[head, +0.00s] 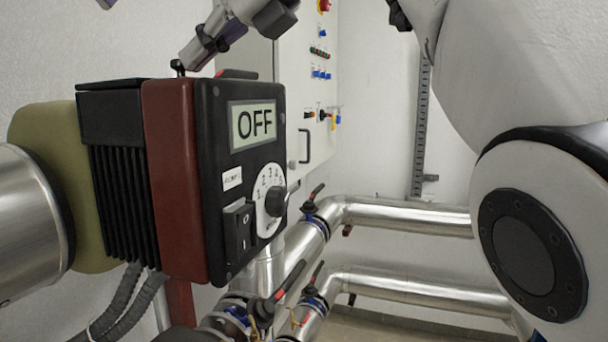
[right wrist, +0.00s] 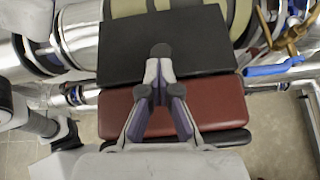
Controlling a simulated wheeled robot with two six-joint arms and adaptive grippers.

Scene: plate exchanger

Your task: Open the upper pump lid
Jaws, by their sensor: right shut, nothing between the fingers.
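The pump is a boxy unit with a ribbed black rear casing (head: 112,180), a red middle section (head: 172,180) and a black front panel (head: 215,190) with a display reading OFF. It looks closed; which part is the lid I cannot tell. My right gripper (head: 180,66) is shut and empty, angled down at the pump's top edge. In the right wrist view its fingertips (right wrist: 160,52) overlie the black top (right wrist: 190,45), just beyond the red section (right wrist: 215,102). Contact is unclear. A small purple-grey tip, perhaps my left gripper (head: 107,4), shows at the top left edge.
Steel pipes (head: 410,217) with valves run right of and below the pump. A grey control cabinet (head: 305,90) stands behind it. Grey hoses (head: 125,300) hang below the casing. My right arm fills the right side of the head view.

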